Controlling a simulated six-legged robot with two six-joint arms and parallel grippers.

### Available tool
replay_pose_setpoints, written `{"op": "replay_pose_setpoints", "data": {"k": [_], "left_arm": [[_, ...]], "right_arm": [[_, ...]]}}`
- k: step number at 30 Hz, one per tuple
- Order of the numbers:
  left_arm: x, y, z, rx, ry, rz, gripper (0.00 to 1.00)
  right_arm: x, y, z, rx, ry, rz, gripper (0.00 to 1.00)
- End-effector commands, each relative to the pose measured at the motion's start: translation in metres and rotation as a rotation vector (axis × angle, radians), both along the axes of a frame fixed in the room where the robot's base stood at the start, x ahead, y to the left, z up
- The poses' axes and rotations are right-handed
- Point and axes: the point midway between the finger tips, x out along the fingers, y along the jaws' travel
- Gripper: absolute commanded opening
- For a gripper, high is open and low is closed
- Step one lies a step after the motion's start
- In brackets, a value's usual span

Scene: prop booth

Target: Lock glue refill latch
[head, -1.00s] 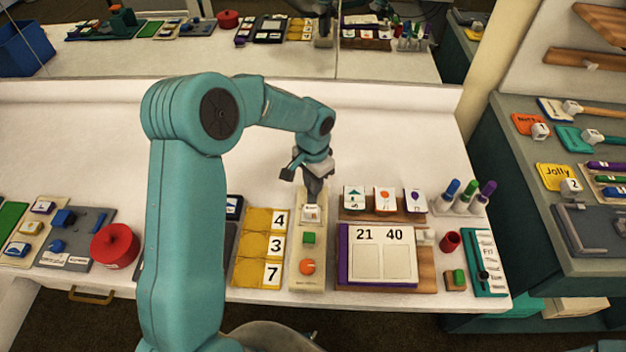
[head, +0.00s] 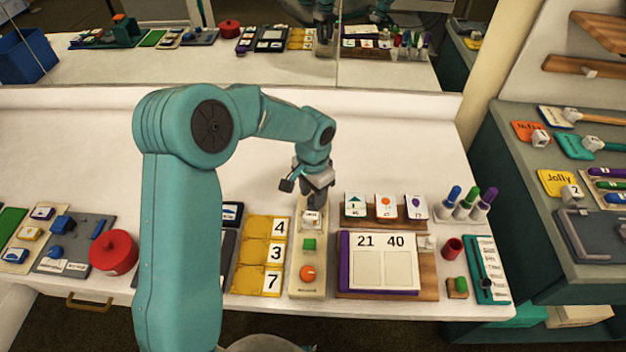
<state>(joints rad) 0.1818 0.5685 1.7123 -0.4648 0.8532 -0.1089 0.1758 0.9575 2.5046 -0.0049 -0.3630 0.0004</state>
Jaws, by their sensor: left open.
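My left arm comes in from the left, and its open gripper (head: 314,203) points down at the far end of a narrow beige panel (head: 293,258). No label reading glue refill is legible, so I cannot tell which part is the latch. My right gripper is not in view.
Yellow number cards (head: 254,253) stand close left of the panel. A wooden board with a calendar (head: 383,262) and picture cards (head: 385,206) stand close right. A red lidded pot (head: 114,252) is further left. A mirror runs along the back; the bench's rear is clear.

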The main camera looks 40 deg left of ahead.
Motion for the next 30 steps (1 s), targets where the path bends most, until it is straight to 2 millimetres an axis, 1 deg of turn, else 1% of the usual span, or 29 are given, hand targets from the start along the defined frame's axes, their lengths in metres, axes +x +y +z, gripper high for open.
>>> {"op": "replay_pose_setpoints", "data": {"k": [5,12,15,18,21,24,30], "left_arm": [[0.001,0.0,0.034,0.001,-0.008,0.0,0.44],[0.0,-0.001,0.099,0.0,-0.009,0.0,0.44],[0.0,-0.001,0.123,0.001,-0.006,-0.001,0.44],[-0.001,-0.001,0.141,0.001,-0.005,0.0,0.44],[-0.001,-0.001,0.153,0.0,-0.003,-0.001,0.44],[-0.001,-0.001,0.159,0.0,-0.003,-0.001,0.44],[-0.002,-0.001,0.161,0.0,-0.001,-0.001,0.44]], "right_arm": [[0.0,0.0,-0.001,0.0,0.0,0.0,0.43],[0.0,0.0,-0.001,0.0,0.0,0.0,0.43],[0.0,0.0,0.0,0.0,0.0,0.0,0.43],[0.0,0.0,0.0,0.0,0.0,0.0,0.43],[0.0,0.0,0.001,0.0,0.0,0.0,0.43],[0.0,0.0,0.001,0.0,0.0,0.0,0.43],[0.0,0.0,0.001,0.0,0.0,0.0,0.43]]}}
